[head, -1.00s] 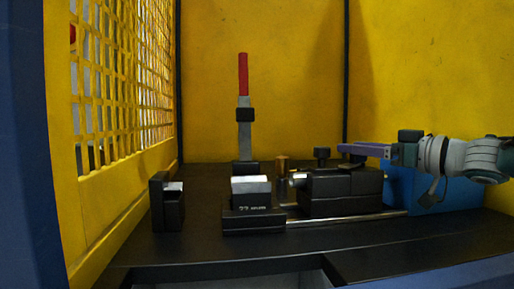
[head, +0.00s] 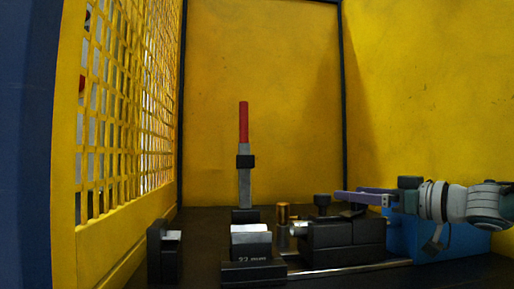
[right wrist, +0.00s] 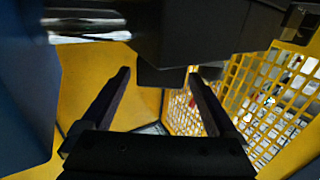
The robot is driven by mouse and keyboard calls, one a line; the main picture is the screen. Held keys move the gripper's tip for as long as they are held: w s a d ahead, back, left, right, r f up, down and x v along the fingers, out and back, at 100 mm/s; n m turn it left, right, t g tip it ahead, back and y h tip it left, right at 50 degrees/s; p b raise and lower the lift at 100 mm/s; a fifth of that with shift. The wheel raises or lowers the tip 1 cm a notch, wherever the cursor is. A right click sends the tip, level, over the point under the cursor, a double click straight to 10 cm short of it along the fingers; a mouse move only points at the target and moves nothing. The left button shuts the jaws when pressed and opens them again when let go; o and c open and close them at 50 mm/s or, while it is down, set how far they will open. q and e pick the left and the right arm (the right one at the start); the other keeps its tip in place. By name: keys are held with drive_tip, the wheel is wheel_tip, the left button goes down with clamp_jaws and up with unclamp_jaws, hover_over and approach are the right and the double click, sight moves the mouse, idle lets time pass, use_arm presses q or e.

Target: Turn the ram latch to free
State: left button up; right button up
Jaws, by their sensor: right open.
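The ram block (head: 340,236) is a black body right of centre in the head view, with a silver rod end facing left. A black knob (head: 322,203) stands on top of it, which looks like the ram latch. My right gripper (head: 345,200) comes in from the right just beside the knob, its purple fingers pointing left. In the right wrist view its two fingers (right wrist: 158,73) are spread apart. A dark block-like part (right wrist: 165,76) shows between and beyond the tips; I cannot tell whether they touch it. My left gripper is not in view.
An upright lever with a red grip (head: 243,122) stands behind a black die block (head: 252,270) marked in mm. A copper-coloured post (head: 283,214) is near the ram. A small black block (head: 163,252) stands left, by the yellow mesh guard (head: 125,110). A blue box (head: 405,238) is under my right arm.

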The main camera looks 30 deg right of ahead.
use_arm(q)
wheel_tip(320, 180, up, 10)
drive_tip(key=p, duration=0.9)
drive_tip(key=shift+p, duration=0.35)
use_arm(e)
wheel_tip(320, 180, up, 20)
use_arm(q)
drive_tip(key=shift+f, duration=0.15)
use_arm(e)
drive_tip(key=shift+f, duration=0.1)
